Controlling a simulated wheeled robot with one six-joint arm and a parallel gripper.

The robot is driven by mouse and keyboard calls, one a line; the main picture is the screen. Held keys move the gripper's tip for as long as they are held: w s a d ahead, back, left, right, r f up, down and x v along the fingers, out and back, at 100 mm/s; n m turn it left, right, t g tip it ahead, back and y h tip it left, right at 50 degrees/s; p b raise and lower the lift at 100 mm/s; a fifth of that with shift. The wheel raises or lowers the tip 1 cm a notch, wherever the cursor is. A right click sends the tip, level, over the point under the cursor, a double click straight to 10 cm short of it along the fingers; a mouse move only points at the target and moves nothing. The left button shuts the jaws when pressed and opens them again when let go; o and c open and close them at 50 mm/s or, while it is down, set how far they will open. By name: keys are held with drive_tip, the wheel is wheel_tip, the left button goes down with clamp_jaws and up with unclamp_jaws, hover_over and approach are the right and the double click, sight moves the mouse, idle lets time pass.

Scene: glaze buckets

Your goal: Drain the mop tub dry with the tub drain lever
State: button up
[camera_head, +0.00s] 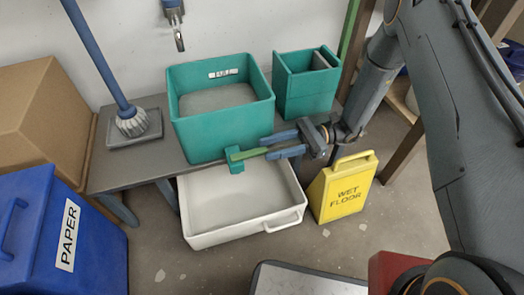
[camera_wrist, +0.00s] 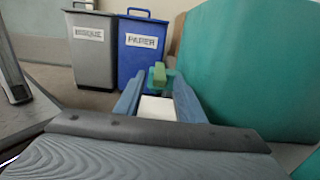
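The mop tub (camera_head: 222,135) is a teal square tub on a grey bench, with grey contents below its rim and a small unreadable label at the back. A teal outlet with a green drain lever (camera_head: 247,154) sticks out low at its front. The lever points right, along the tub's front. My gripper (camera_head: 267,148) reaches in from the right with blue fingers apart. In the wrist view, the lever (camera_wrist: 160,76) shows between or just beyond the fingertips; contact is unclear. A white basin (camera_head: 240,232) stands on the floor below the outlet. I see no stream.
A second teal bucket (camera_head: 305,95) stands right of the tub. A yellow wet floor sign (camera_head: 345,188) stands close below my gripper. A mop (camera_head: 130,122) is at left on a tray. Blue paper bin (camera_head: 35,235) and cardboard box (camera_head: 45,115) fill the left.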

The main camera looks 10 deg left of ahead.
sight(262, 149)
drive_tip(key=shift+b+x, duration=0.3)
drive_tip(key=shift+x, duration=1.4)
clamp_jaws()
